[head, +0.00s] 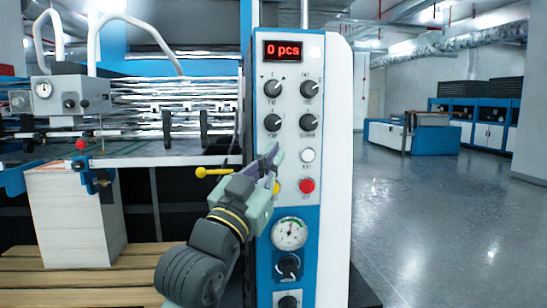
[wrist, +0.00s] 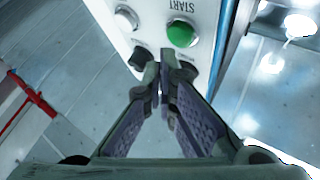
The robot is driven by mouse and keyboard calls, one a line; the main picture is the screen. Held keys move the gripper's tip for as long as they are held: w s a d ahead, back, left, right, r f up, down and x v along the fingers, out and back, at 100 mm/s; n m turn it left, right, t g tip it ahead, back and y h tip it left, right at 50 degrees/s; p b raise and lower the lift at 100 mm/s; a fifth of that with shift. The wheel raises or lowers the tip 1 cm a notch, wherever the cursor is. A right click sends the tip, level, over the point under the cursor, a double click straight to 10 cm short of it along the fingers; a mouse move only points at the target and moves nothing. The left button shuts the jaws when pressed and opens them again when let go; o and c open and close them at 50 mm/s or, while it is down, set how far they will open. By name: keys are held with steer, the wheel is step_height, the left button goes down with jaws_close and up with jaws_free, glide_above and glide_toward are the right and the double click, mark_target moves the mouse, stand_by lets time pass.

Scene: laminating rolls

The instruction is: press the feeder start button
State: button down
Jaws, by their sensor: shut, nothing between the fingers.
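The feeder start button is a green round button (wrist: 181,34) on the white panel, under an upside-down START label in the wrist view. In the head view it does not show; my gripper covers that part of the panel. My gripper (head: 271,155) is shut and empty in front of the control panel (head: 335,110). In the wrist view my gripper's closed fingertips (wrist: 167,62) lie just below the green button in the picture, between two dark knobs. The green button is uncovered there, and I see no contact with it.
A white button (head: 308,155) and a red button (head: 307,186) sit close by. Several dark knobs (head: 273,122) are above, with a red "0 pcs" display (head: 283,50). A yellow-tipped lever (head: 202,172) sticks out left of my gripper. Open floor (head: 420,220) lies right.

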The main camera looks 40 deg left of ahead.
stand_by(0.3)
steer(key=shift+w+a, duration=0.25)
steer(key=shift+a, duration=0.1)
steer(key=shift+w+a+b, duration=0.3)
stand_by(0.7)
steer(key=shift+d, duration=0.1)
steer(key=shift+s+d, duration=0.5)
steer(key=shift+s, duration=0.05)
